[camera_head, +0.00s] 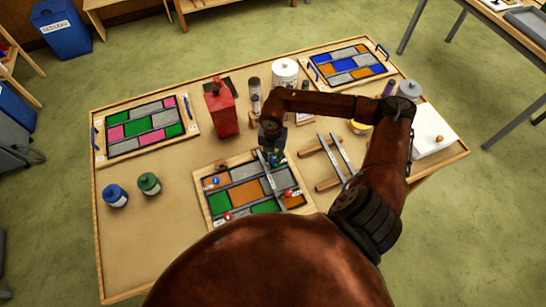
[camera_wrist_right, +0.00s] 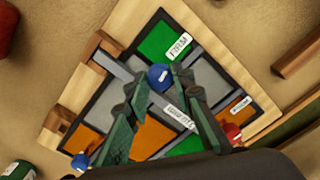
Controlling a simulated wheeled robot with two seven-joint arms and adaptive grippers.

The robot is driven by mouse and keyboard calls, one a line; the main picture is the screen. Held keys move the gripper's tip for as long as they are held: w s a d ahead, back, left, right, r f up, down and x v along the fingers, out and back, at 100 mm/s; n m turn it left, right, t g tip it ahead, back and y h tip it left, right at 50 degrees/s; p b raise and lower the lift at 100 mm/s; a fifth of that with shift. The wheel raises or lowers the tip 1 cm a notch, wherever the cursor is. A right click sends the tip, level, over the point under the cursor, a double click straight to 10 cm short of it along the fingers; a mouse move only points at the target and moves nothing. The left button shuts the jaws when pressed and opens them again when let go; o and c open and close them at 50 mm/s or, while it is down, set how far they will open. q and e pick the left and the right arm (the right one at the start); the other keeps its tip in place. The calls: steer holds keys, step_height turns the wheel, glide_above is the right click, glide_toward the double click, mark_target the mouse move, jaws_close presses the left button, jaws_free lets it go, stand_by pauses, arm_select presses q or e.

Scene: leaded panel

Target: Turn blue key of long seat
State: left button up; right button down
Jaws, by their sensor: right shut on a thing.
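The leaded panel (camera_head: 245,185) of green, orange and grey panes lies in a wooden frame at the near middle of the table. My right gripper (camera_head: 272,157) reaches down at its far edge in the head view. In the right wrist view, my right gripper (camera_wrist_right: 158,82) is shut on a round blue key (camera_wrist_right: 158,75), its fingers on either side. A grey bar with a white label (camera_wrist_right: 178,118) runs beneath the fingers. Another blue key (camera_wrist_right: 80,161) is at lower left, also in the head view (camera_head: 215,181). A red key (camera_wrist_right: 232,132) is at lower right. My left gripper is out of view.
Two finished-looking panels lie at the left (camera_head: 148,127) and far right (camera_head: 350,66). A red container (camera_head: 221,108) stands beyond the near panel. Blue (camera_head: 115,196) and green (camera_head: 149,184) bottles stand left. A wooden rack with grey bars (camera_head: 326,160) is at right.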

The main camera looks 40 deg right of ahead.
mark_target(273, 159)
steer(key=shift+m, duration=0.8)
steer(key=c, duration=1.7)
jaws_free()
steer(key=shift+o, duration=0.2)
step_height(273, 159, up, 12)
